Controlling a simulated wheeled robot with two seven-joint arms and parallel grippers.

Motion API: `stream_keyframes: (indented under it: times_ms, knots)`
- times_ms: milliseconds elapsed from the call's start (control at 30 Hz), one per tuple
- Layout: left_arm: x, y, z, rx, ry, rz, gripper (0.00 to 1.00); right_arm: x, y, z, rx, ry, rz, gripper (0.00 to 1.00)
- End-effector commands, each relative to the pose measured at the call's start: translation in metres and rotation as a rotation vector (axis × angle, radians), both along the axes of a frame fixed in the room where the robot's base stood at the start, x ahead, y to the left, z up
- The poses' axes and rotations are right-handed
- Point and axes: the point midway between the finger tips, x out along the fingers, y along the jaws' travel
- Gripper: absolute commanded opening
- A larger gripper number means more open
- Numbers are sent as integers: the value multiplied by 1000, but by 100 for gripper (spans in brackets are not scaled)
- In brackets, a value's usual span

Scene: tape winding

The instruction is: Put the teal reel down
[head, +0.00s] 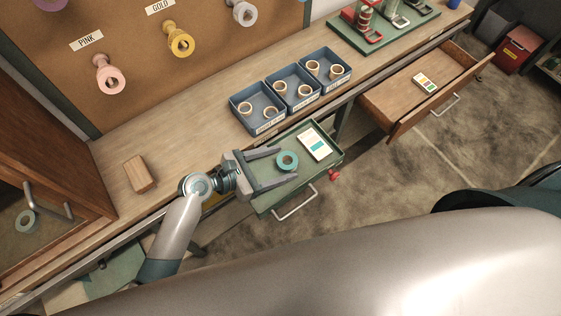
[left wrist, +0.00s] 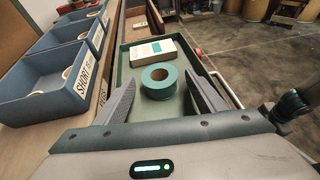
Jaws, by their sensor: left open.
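The teal reel (head: 287,168) lies flat in the open green drawer (head: 334,164), its hole facing up. My left gripper (head: 289,163) is open, with one finger on each side of the reel. In the left wrist view the reel (left wrist: 163,92) rests on the drawer floor between the two fingers (left wrist: 164,80), with a visible gap on both sides. Nothing is held in the left gripper. My right gripper is not in view.
A white labelled box (head: 314,143) lies in the drawer beside the reel. Blue bins (head: 243,122) with tan rolls stand on the bench behind. A wooden block (head: 139,174) sits on the bench at left. An open wooden drawer (head: 398,127) is at right.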

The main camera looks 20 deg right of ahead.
Motion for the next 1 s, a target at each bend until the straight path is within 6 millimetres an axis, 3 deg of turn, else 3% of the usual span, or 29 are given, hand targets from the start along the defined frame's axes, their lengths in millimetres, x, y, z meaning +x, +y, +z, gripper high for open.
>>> stream_keyframes:
  times_ms: [600, 1000]
  knots:
    - [-20, 88, 35, 2, -1, -2, 64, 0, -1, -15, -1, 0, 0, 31]
    - [-23, 101, 43, 0, -1, -1, 64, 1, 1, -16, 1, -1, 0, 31]
